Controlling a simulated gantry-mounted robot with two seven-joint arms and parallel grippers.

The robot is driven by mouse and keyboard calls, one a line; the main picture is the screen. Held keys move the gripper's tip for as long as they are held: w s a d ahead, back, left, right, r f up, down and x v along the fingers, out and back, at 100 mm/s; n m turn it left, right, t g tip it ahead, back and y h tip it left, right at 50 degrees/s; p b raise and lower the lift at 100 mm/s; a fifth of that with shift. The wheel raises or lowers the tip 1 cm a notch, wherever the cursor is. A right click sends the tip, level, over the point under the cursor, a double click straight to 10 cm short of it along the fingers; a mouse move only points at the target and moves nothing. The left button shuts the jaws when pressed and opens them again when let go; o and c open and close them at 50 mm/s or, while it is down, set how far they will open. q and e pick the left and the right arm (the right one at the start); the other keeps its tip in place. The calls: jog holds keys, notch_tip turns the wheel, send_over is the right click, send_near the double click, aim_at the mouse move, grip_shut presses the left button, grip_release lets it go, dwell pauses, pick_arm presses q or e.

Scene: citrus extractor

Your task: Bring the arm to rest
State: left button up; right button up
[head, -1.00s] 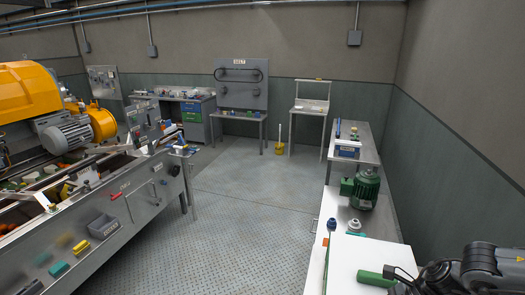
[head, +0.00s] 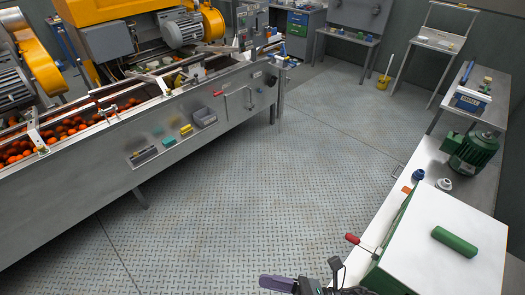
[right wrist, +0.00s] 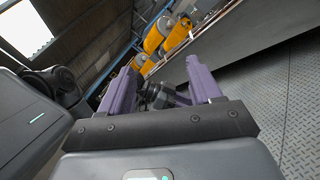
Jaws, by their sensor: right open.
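My right gripper shows at the bottom edge of the head view (head: 279,284), where only a purple finger and some dark parts of the wrist are in frame. In the right wrist view my right gripper (right wrist: 163,78) has its two purple fingers wide apart, with nothing held between them. A dark mechanical shape with a purple part (right wrist: 165,97) shows between and beyond the fingers; I cannot tell what it is. My left gripper is not in the head view.
A green box with a white top (head: 463,215) and green handle (head: 455,242) stands right of my right gripper on the bench. A red-tipped handle (head: 353,239) sticks out nearby. The steel extractor (head: 170,135) holding oranges runs along the left. The floor (head: 230,215) between is clear.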

jog(key=a+r+y, duration=0.2)
jog(key=a+r, duration=0.2)
jog(key=w+d+f+m+t+h, duration=0.35)
jog(key=d+f+m+h, duration=0.4)
jog(key=m, duration=0.35)
jog(key=w+d+f+m+t+h, duration=0.2)
jog(key=d+f+m+t+h, duration=0.2)
jog(key=d+f+m+h, duration=0.45)
jog(key=s+d+f+m+g+h, duration=0.2)
jog(key=s+d+m+g+h, duration=0.25)
jog(key=s+d+m, duration=0.35)
jog(key=s+d+f+m+g+h, duration=0.25)
jog(key=s+d+m+h, duration=0.3)
jog(key=d+m, duration=0.45)
jog(key=a+m+y, duration=0.4)
jog(key=a, duration=0.7)
notch_tip(320, 180, up, 20)
jog(key=p, duration=2)
jog(key=shift+r+g+p, duration=0.25)
jog(key=shift+g+p, duration=0.1)
jog(key=shift+p, duration=0.05)
jog(key=shift+s, duration=0.1)
